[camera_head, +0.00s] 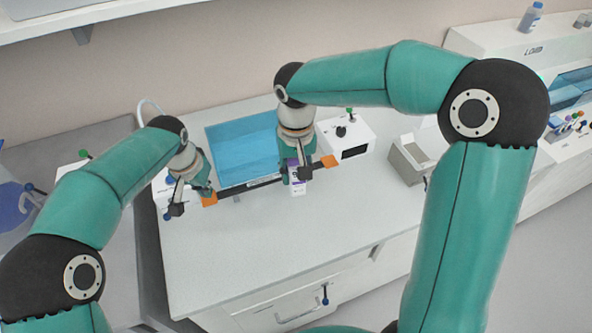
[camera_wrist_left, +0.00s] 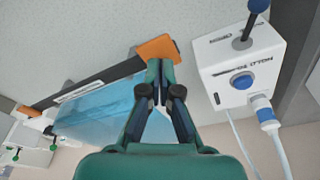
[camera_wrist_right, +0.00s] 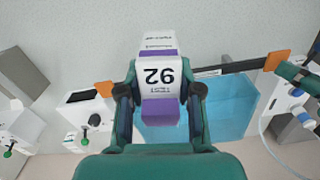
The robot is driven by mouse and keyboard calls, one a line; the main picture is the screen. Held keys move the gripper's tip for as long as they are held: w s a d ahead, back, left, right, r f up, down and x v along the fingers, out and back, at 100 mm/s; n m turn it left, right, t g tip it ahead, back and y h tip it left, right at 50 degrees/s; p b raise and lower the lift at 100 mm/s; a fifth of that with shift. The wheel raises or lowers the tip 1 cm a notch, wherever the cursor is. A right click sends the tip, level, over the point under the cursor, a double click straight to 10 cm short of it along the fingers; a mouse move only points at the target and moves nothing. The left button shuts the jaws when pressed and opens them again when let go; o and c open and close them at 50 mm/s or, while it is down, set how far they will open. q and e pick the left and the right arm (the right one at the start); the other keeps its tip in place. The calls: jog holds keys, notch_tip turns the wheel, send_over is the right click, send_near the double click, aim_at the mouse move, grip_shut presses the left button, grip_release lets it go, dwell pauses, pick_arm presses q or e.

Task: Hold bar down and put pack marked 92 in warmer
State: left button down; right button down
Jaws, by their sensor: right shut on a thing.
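The pack marked 92 (camera_wrist_right: 158,76) is white and purple, and my right gripper (camera_wrist_right: 160,100) is shut on it. In the head view the pack (camera_head: 298,187) hangs at the front of the blue tub. The black bar (camera_head: 250,185) with orange ends runs along the tub's front; its orange end (camera_wrist_left: 158,48) is at the tips of my left gripper (camera_wrist_left: 158,66), whose fingers are closed together. Whether they touch the end I cannot tell. The blue see-through tub (camera_head: 240,145), perhaps the warmer, also shows in the right wrist view (camera_wrist_right: 235,108).
A white box with a dark slot (camera_head: 347,137) stands right of the tub, and a grey open bin (camera_head: 410,158) further right. The front worktop (camera_head: 240,245) is clear.

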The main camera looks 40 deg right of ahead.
aim_at(209, 200)
pick_arm(q)
jog(key=shift+s+f, duration=0.1)
jog(key=shift+f, duration=1)
pick_arm(e)
jog(key=shift+s, duration=0.1)
pick_arm(q)
jog(key=shift+f, duration=1.3)
jog(key=shift+r, duration=0.1)
pick_arm(e)
jog(key=shift+w, duration=0.25)
jog(key=shift+w+d+f, duration=0.3)
jog(key=shift+w+f, duration=0.15)
jog(key=shift+w, duration=0.9)
jog(key=shift+w+d+f, duration=0.35)
jog(key=shift+w+f, duration=0.15)
jog(key=shift+w, duration=0.8)
jog(key=shift+w+d+f, duration=0.3)
jog(key=shift+w+f, duration=0.15)
jog(key=shift+w, duration=1)
